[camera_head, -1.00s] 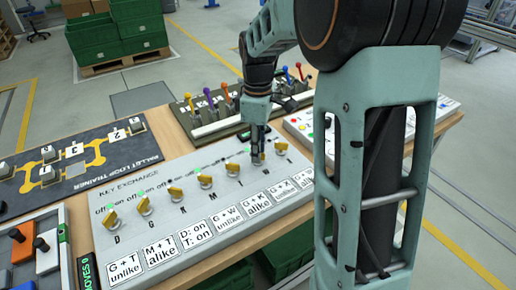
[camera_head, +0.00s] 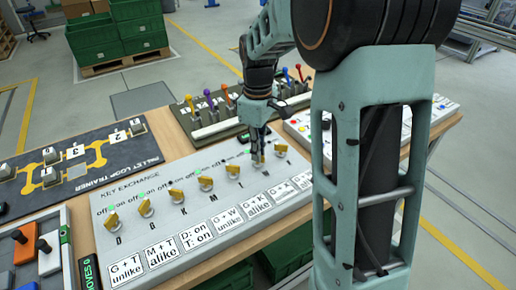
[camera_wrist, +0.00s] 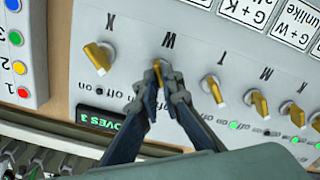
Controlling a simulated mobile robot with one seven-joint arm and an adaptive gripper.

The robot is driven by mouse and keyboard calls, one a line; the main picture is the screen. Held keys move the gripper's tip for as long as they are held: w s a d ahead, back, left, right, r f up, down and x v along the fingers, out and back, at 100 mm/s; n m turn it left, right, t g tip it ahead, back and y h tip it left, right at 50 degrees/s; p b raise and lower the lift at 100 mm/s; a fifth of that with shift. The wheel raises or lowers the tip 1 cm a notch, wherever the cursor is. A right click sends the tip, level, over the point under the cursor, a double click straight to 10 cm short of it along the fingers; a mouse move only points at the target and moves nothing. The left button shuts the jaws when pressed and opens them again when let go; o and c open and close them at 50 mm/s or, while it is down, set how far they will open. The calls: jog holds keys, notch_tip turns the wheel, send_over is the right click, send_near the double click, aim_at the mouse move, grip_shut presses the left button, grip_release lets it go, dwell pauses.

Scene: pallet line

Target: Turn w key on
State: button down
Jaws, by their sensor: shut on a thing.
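The key exchange panel (camera_head: 95,207) is a light grey board with a row of yellow keys. The W key (camera_wrist: 158,68) is second from the left in the upside-down wrist view, under its letter W. My gripper (camera_wrist: 163,82) is shut on this key, its dark fingers on either side. In the head view my gripper (camera_head: 258,152) points down onto the same key, near the row's right end. Only the W key's tip shows; its angle is hard to tell. The fingers hide its off/on marks and lamp.
The X key (camera_wrist: 98,57) and T key (camera_wrist: 212,90) stand close on either side. Rule cards (camera_head: 228,220) lie along the panel's front. A lever board (camera_head: 205,118) is behind, and a pallet loop trainer (camera_head: 100,143) is at the left.

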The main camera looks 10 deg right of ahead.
jog(key=m+p, duration=0.1)
jog(key=m, duration=0.3)
jog(key=shift+r+m, duration=0.1)
jog(key=shift+m, duration=0.2)
jog(key=m+p, duration=0.1)
jog(key=m, duration=0.2)
jog(key=shift+m, duration=0.4)
jog(key=m+p, duration=0.1)
jog(key=m, duration=0.2)
jog(key=shift+m+p, duration=0.35)
jog(key=shift+m, duration=1.65)
jog(key=c, duration=2.1)
grip_release()
notch_tip(320, 180, up, 12)
